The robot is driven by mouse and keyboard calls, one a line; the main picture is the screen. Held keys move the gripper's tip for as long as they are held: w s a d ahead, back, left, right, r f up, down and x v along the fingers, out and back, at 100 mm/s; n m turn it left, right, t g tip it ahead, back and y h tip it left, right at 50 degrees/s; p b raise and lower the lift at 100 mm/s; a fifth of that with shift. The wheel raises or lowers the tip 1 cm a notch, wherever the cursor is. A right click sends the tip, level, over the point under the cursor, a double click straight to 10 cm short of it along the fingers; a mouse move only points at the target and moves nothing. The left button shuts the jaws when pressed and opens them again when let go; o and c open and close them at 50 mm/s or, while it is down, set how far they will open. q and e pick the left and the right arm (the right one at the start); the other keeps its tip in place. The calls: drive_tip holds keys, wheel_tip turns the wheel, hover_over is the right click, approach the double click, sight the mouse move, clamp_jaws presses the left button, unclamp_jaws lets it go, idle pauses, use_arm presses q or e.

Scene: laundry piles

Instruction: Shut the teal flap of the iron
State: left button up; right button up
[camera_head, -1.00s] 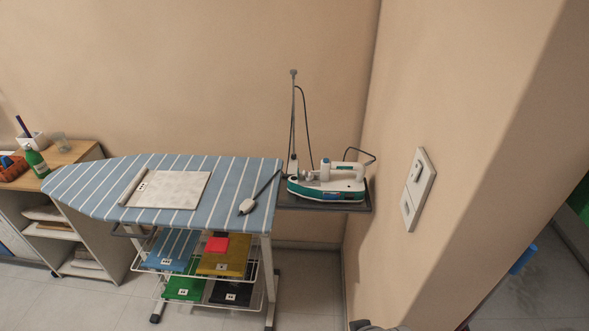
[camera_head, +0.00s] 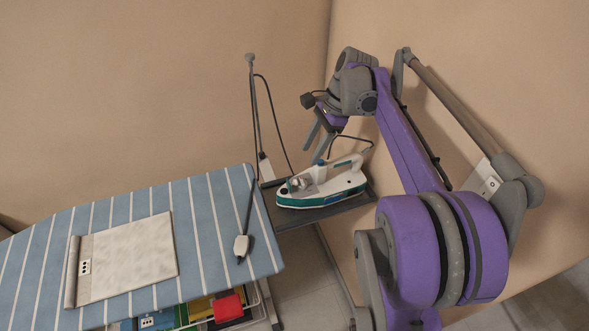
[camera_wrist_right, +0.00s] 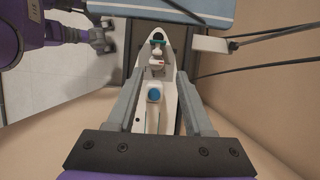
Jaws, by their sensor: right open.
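The white and teal iron (camera_head: 345,183) sits on a dark rest beside the ironing board, nose to the left. In the right wrist view the iron (camera_wrist_right: 171,72) lies below my fingers, nose toward the top. A small dark teal part (camera_wrist_right: 158,37) shows near its nose; I cannot tell for sure whether this is the flap or how far it is raised. A round blue knob (camera_wrist_right: 154,95) lies nearer the fingers. My right gripper (camera_head: 315,145) is open above the iron, and its fingers (camera_wrist_right: 160,82) show either side of the body, apparently not touching. My left gripper is not visible.
The dark iron rest (camera_head: 275,213) joins the striped ironing board (camera_head: 215,215). A thin cord pole (camera_head: 253,110) stands behind the iron. Walls close in behind and to the right.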

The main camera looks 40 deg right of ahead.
sight(299, 184)
drive_tip(key=x, duration=0.9)
drive_tip(key=shift+s+a+f, duration=0.1)
drive_tip(key=shift+s+f, duration=0.1)
drive_tip(key=shift+s, duration=0.05)
clamp_jaws()
